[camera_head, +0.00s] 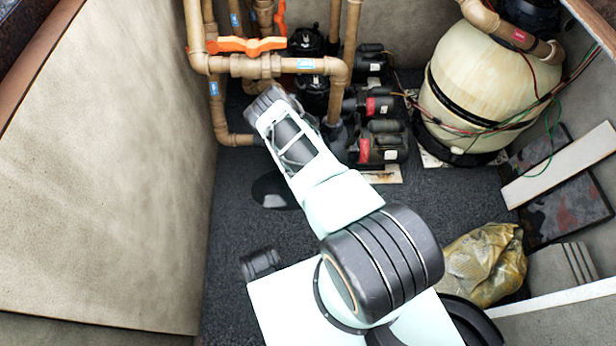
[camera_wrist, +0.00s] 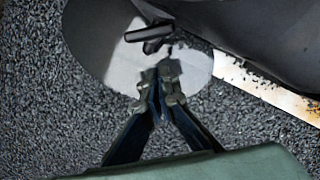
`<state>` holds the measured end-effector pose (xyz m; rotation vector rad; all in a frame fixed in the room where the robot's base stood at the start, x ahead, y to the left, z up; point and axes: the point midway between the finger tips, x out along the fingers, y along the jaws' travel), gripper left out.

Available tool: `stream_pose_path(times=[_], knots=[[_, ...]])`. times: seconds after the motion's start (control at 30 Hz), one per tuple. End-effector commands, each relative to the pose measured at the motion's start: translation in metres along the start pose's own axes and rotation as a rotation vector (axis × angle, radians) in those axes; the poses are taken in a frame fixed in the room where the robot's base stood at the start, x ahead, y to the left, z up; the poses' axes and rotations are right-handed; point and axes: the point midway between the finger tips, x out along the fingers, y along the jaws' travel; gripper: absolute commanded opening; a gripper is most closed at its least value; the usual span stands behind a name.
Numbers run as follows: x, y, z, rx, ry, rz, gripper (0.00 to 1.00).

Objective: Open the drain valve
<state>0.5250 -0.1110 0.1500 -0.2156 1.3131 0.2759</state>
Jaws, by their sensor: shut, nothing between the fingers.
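An orange valve handle (camera_head: 245,46) lies roughly level across the tan pipework at the back of the pit. A second orange handle (camera_head: 281,17) stands upright beside the pipes, partly cut off by the top edge. I cannot tell from the labels which one is the drain valve. My gripper (camera_wrist: 160,78) is shut and empty in the wrist view, its fingertips together. In the head view my arm reaches toward the pipes and its end is just below the level handle, apart from it in the picture. The fingers are not clear there. No valve handle shows in the wrist view.
Tan pipes (camera_head: 217,110) run down the left wall. Pump motors (camera_head: 383,142) stand right of my arm's end. A large cream tank (camera_head: 470,95) with loose wires fills the back right. A yellowish bag (camera_head: 487,263) and boards lie at right. The floor at left is clear.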

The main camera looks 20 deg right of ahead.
Motion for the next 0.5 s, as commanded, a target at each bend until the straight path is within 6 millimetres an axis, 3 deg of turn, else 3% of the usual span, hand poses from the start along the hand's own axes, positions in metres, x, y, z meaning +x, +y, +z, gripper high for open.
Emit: stream_pose_path(times=[0.1,0.2,0.3,0.5], knots=[[0.001,0.003,0.003,0.0,0.0,0.0,0.0],[-0.034,0.003,0.005,0.002,0.0,-0.002,0.0],[-0.057,0.004,0.005,0.003,0.0,-0.001,0.0],[-0.088,0.004,0.003,0.002,0.0,0.0,0.0]])
